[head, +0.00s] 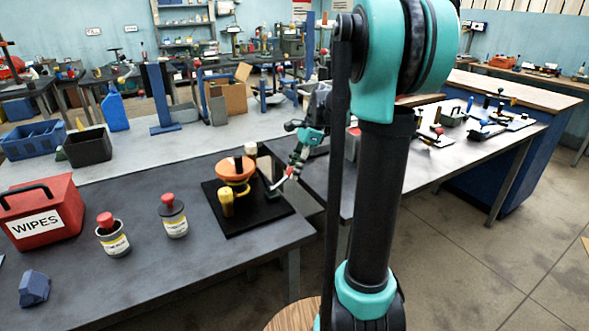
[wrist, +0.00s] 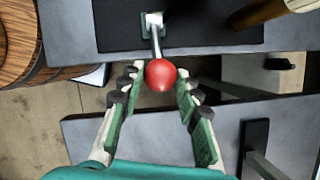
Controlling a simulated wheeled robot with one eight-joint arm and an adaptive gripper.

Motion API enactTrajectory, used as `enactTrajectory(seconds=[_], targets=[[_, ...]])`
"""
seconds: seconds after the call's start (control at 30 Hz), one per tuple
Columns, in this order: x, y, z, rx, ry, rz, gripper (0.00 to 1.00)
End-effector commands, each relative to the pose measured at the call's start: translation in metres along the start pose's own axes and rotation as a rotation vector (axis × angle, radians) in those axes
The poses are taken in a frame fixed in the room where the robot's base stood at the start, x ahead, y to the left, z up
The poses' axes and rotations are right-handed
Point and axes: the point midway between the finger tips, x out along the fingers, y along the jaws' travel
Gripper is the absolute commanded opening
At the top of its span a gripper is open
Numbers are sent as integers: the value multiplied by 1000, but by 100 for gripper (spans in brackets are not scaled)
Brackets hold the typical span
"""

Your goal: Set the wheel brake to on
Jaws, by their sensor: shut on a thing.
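The wheel brake is a short pale lever with a red ball knob (wrist: 161,75). In the wrist view its metal stem (wrist: 156,45) rises from a small green base plate (wrist: 152,22) at the edge of the black board (wrist: 115,30). My gripper (wrist: 160,78) has its green fingers on both sides of the knob and is shut on it. In the head view my gripper (head: 287,177) is at the right side of the black board (head: 250,221); the knob is hard to make out there.
Two red-capped containers (head: 112,238) (head: 173,218) and a red WIPES box (head: 40,212) stand on the bench to the left. A blue block (head: 34,287) lies near its front. A gap separates this bench from the right-hand bench (head: 400,165).

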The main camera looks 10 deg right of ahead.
Motion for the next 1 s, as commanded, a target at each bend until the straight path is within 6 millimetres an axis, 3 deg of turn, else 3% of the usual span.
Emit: enactTrajectory(seconds=[0.27,1.0], targets=[[-5,3,11,-14,97,-25,0],[-14,15,67,-76,644,-169,0]])
